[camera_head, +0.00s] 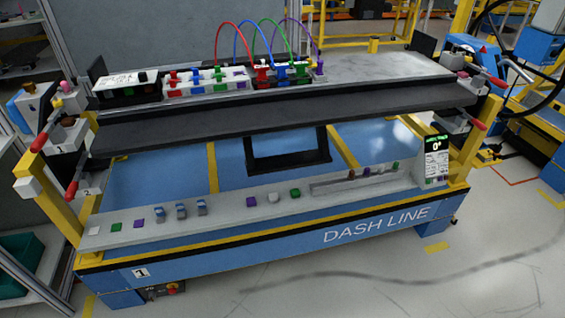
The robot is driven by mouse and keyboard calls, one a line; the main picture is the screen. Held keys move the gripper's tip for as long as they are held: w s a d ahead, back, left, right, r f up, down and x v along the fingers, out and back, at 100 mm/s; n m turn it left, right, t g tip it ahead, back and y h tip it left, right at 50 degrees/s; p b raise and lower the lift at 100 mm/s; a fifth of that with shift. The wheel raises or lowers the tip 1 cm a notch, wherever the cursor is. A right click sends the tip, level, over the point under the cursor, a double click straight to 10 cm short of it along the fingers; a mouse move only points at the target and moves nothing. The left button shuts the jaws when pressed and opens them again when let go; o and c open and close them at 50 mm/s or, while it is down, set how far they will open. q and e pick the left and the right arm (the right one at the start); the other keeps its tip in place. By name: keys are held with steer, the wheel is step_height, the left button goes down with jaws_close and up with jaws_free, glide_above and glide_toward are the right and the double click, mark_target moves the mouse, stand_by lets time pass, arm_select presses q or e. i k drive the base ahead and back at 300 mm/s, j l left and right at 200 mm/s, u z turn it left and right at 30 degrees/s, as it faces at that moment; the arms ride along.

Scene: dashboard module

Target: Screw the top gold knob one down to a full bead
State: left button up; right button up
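A small yellow piece (57,103) shows at the left end clamp, and another (468,60) at the right end clamp. I cannot tell whether either is a gold knob. A small dark screen (436,144) at the right of the front panel reads 0°. Neither of my grippers is in view.
A white connector block (207,82) carries red, blue, green and purple cables in arches. Red-tipped levers (71,190) (478,124) stick out at both ends. The sloped front panel (215,207) holds several buttons and switches. The grey top's right half is mostly clear.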

mark_target(29, 87)
steer(key=u, duration=1.4)
